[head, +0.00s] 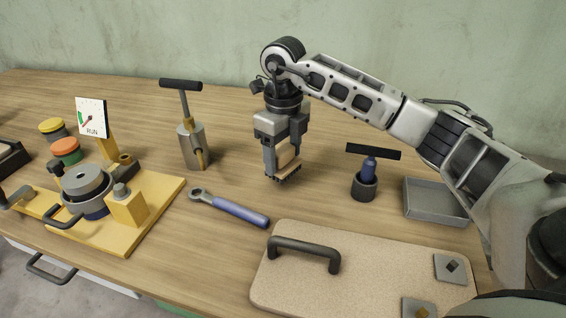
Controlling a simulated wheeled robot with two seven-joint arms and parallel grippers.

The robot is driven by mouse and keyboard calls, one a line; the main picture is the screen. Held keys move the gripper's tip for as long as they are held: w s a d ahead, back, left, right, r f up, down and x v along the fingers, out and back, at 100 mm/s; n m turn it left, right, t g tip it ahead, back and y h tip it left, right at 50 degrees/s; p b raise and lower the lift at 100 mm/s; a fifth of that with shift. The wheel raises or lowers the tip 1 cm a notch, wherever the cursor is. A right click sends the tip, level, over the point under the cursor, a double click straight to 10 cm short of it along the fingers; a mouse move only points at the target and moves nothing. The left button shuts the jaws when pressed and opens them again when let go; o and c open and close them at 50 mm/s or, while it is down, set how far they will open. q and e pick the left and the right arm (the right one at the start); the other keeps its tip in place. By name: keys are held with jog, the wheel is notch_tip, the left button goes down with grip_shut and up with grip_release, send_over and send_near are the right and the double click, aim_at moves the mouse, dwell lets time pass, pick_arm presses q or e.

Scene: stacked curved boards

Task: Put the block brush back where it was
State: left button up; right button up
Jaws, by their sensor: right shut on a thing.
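My right gripper (281,165) points straight down over the middle of the table. It is shut on the block brush (289,157), a small light wooden block with dark bristles on its underside. The fingers hide part of the brush. The bristles face down, close to the tabletop; I cannot tell whether they touch it. My left gripper is not in view.
A blue-handled ratchet wrench (234,209) lies left of the gripper, in front of a metal hand pump (193,145). A speckled board (375,262) with a dark handle lies in front. A dark cup with a black-topped tool (364,185) and a grey tray (435,203) stand right. A yellow fixture (155,193) stands left.

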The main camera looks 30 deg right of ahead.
aim_at(283, 166)
jog(key=shift+f, duration=1.45)
jog(key=shift+f, duration=0.2)
jog(key=o, duration=1)
jog(key=shift+c, duration=0.2)
notch_tip(283, 166, up, 12)
jog(key=shift+r, duration=0.25)
jog(key=shift+s+f, duration=0.1)
